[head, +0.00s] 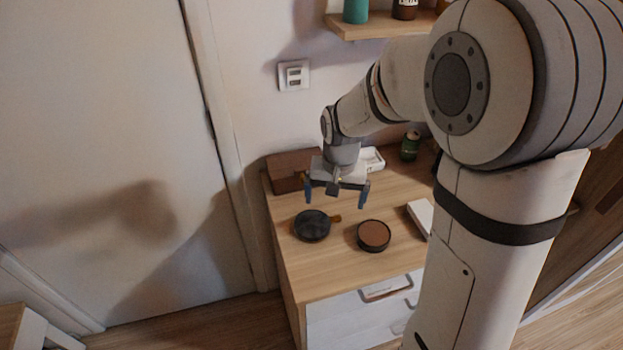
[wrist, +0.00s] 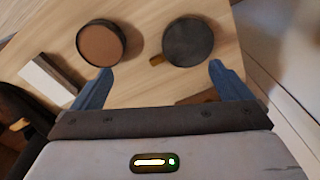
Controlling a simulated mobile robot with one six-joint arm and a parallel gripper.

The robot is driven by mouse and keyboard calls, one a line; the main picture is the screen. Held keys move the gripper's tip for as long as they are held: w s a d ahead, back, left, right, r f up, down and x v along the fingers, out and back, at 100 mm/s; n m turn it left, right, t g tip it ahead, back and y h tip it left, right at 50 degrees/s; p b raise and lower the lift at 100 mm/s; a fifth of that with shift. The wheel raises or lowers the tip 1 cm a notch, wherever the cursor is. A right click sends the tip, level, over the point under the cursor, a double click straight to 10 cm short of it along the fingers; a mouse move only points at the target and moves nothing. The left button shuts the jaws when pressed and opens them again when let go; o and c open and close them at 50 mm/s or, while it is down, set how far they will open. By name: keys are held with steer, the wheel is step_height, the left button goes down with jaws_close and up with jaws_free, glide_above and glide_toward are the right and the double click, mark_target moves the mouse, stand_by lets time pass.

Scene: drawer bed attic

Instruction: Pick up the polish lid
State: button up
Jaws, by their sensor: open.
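The polish lid (head: 312,226), a dark round disc, lies on the wooden dresser top at the left, with a small brass-coloured piece at its edge (wrist: 157,60). It also shows in the wrist view (wrist: 188,42), right of centre. A round dark tin with brown polish (head: 373,235) lies to its right in the head view, apart from it; the wrist view shows this tin on the left (wrist: 101,44). My gripper (head: 336,197) is open and empty above the dresser, behind the lid and tin. Its blue fingers (wrist: 160,70) are spread apart in the wrist view.
A brown box (head: 290,168) stands behind the lid, with a white tray (head: 372,158) and a green can (head: 410,146) further right. A white box (head: 420,216) lies right of the tin. A wall shelf (head: 380,27) hangs above. The dresser's front left top is clear.

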mark_target(313, 222)
steer(key=shift+m+g, duration=0.3)
steer(key=shift+g, duration=0.1)
steer(key=w+a+f, duration=0.1)
steer(key=w+a+f+p, duration=0.1)
steer(key=a+f, duration=0.1)
steer(key=w+a+f, duration=0.1)
steer(key=a+f, duration=0.1)
steer(key=shift+w+p, duration=0.2)
steer(key=shift+p, duration=0.1)
steer(key=shift+f, duration=0.3)
steer(key=shift+w+f+p, duration=0.15)
steer(key=shift+f+p, duration=0.45)
steer(key=shift+f, duration=1.3)
steer(key=shift+w+f+p, duration=0.1)
steer(key=shift+f+p, duration=0.45)
steer(key=shift+f, duration=1.3)
steer(key=shift+c, duration=0.5)
steer(key=c, duration=0.6)
